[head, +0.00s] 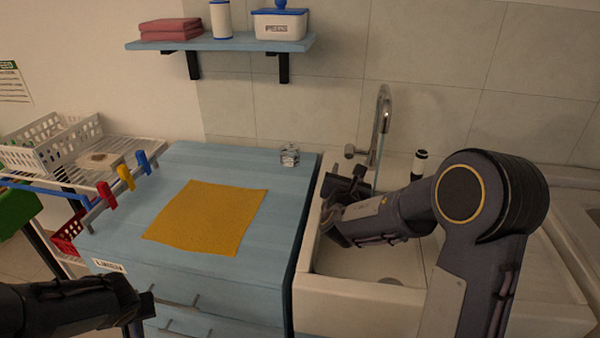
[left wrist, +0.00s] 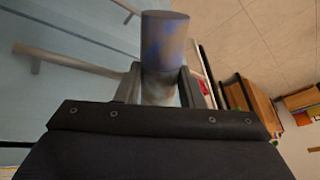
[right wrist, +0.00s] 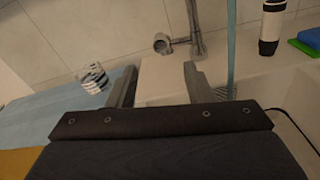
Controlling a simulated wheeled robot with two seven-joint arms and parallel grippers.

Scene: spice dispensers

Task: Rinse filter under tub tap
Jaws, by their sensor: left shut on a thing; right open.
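My left gripper (left wrist: 162,85) is shut on a mottled blue-grey cylinder (left wrist: 165,40), apparently the filter. In the head view this gripper (head: 138,312) is low at the left, by the cabinet front; the cylinder is not clear there. My right gripper (head: 345,200) is open and empty over the left part of the white tub (head: 330,255). The chrome tap (head: 383,112) rises behind it. In the right wrist view the tap's side knob (right wrist: 162,43) is beyond the open fingers (right wrist: 158,85), apart from them. A pale blue vertical streak (right wrist: 232,45) beside the tap looks like running water.
A yellow cloth (head: 207,217) lies on the blue cabinet top (head: 180,165). A small patterned glass (head: 289,155) stands at its back right. A white rack (head: 125,160) with coloured pegs is at the left. A black-and-white bottle (head: 420,160) stands behind the tub.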

